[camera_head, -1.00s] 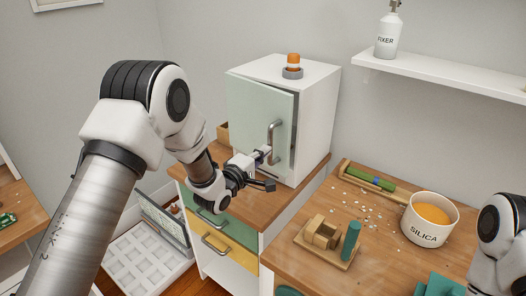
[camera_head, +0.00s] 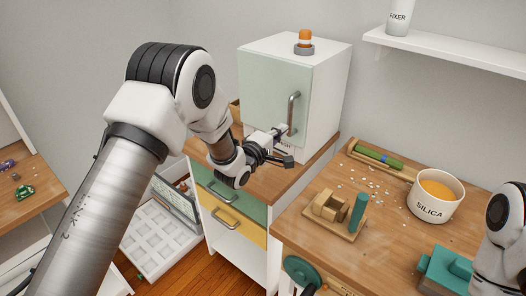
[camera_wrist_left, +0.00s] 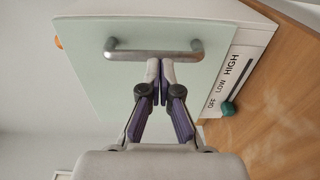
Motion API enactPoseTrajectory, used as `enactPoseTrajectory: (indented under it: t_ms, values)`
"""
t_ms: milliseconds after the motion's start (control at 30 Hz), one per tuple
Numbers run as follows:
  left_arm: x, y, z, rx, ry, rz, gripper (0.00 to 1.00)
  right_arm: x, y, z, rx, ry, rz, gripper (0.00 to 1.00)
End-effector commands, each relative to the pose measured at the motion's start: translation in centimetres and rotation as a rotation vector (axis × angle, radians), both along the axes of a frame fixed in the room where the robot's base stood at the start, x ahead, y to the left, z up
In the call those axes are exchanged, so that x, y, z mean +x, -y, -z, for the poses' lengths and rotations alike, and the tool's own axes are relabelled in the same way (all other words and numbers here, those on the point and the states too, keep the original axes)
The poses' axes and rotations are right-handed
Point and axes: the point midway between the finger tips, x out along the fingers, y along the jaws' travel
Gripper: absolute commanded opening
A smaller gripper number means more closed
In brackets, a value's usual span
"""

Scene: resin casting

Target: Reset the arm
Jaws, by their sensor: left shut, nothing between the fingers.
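My left gripper (camera_head: 279,141) is in front of the white cabinet (camera_head: 326,95) with the pale green door. In the left wrist view the left gripper (camera_wrist_left: 159,66) has its fingertips together with nothing between them, close to the metal door handle (camera_wrist_left: 154,53). I cannot tell whether the tips touch the handle. The handle (camera_head: 293,113) also shows in the head view, on the right part of the door (camera_head: 268,86). The door looks shut. My right arm shows only in part at the right edge; its gripper is out of frame.
A wooden counter (camera_head: 262,184) with green and yellow drawers bears the cabinet. On the right bench are the SILICA tub (camera_head: 436,207), a wooden block holder (camera_head: 333,216) and scattered white bits. An orange-capped item (camera_head: 304,42) tops the cabinet. A white tray (camera_head: 160,240) sits low.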

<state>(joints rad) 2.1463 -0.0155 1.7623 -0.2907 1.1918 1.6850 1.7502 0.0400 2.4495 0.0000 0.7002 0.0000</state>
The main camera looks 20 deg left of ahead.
Motion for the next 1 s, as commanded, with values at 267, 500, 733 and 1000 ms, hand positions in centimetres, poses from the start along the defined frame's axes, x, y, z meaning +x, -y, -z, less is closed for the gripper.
enactPoseTrajectory:
  t_ms: [267, 500, 733, 1000]
  values:
    - [-6.8, -1.0, 0.2, -0.001, -0.001, 0.0, 0.0, 0.0, 0.0, 1.6, 0.0, 0.0, 0.0, 0.4]
    - [-9.8, -1.5, -0.1, 0.0, 0.0, 0.0, 0.0, -0.1, 0.0, 2.0, 0.0, -0.001, 0.0, 0.4]
    - [-10.6, -1.5, 3.6, 0.001, -0.066, 0.001, 0.0, -0.1, 0.0, 2.0, 0.0, -0.001, 0.0, 0.4]
    - [-21.4, -2.9, 22.8, 0.164, -0.537, -0.027, 0.0, 0.0, 0.0, 1.9, 0.0, -0.001, 0.0, 0.4]
